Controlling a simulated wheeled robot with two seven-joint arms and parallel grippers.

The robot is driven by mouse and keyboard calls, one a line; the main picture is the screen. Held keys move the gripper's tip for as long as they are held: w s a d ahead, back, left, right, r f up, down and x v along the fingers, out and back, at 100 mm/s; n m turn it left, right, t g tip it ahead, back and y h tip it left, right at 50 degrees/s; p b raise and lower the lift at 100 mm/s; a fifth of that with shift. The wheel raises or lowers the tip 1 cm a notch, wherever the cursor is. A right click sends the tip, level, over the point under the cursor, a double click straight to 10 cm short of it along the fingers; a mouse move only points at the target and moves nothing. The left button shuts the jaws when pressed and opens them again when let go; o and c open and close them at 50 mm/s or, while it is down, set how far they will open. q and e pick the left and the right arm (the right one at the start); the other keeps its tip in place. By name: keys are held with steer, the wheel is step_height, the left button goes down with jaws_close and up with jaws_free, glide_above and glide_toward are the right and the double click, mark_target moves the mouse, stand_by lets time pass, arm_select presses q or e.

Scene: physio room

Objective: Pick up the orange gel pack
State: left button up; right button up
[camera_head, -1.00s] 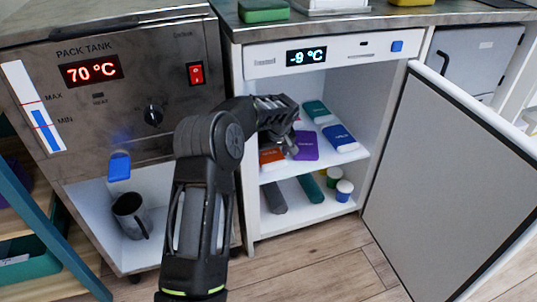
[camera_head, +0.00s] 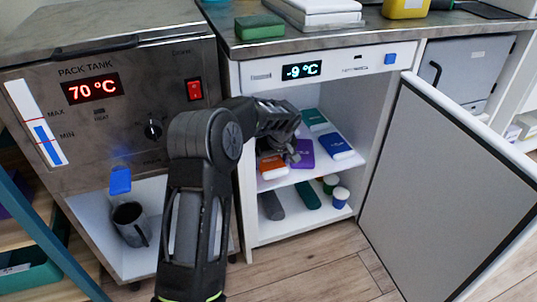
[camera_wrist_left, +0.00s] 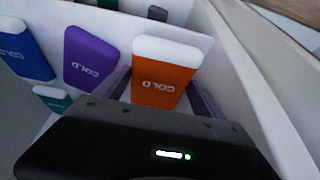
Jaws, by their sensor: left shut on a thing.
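The orange gel pack (camera_head: 272,169) is on the upper shelf of the open cold cabinet, at the left, partly covered by my gripper in the head view. In the left wrist view the orange pack (camera_wrist_left: 163,82), with a white end and the word COLD, stands between my two fingers. My left gripper (camera_head: 283,153) reaches into the cabinet and is shut on the orange pack; its fingers show at both sides of the pack in the wrist view (camera_wrist_left: 163,95). I cannot tell whether the pack is clear of the shelf. My right gripper is not in view.
A purple pack (camera_head: 303,154), a blue pack (camera_head: 336,146) and a green pack (camera_head: 315,119) share the shelf. Rolls and small tubs stand below. The cabinet door (camera_head: 440,180) is open to the right. The pack tank (camera_head: 120,100) reads 70 °C.

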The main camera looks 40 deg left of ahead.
arm_select(q)
steer(key=s+d+p, duration=0.2)
steer(key=s+d, duration=0.6)
steer(key=d, duration=0.4)
steer(key=shift+s, duration=0.25)
steer(key=shift+d+r, duration=0.15)
steer(key=w+d+r+m+t+h, duration=0.1)
steer(key=d+r+m+t+h, duration=0.1)
steer(key=d+r+m, duration=0.9)
step_height(320, 180, up, 5)
steer(key=shift+w+d+f+h, duration=0.1)
steer(key=shift+w+d+h, duration=0.05)
steer(key=shift+d+h, duration=0.75)
steer(key=shift+d, duration=0.1)
